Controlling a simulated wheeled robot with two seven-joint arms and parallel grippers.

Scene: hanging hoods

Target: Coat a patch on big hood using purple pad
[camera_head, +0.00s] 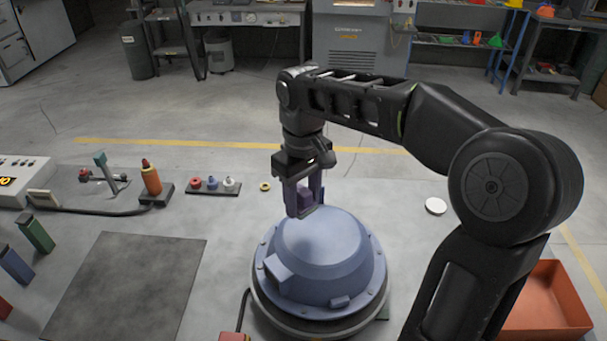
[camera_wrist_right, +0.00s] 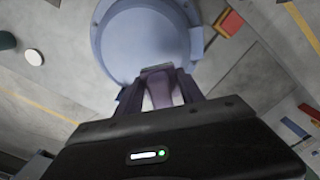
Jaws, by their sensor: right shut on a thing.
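The big hood (camera_head: 322,250) is a blue-grey dome with a flanged rim, sitting on a dark round base on the table. It also fills the top of the right wrist view (camera_wrist_right: 145,42). My right gripper (camera_head: 304,205) is shut on the purple pad (camera_head: 305,196), at the upper left side of the dome. The pad shows between the fingers in the right wrist view (camera_wrist_right: 158,88). Its lower end is close to the dome; I cannot tell whether it touches. No coated patch is visible on the dome. My left gripper is not in view.
A dark mat (camera_head: 125,290) lies left of the hood. A white disc (camera_head: 435,206) and an orange bin (camera_head: 545,300) are at the right.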

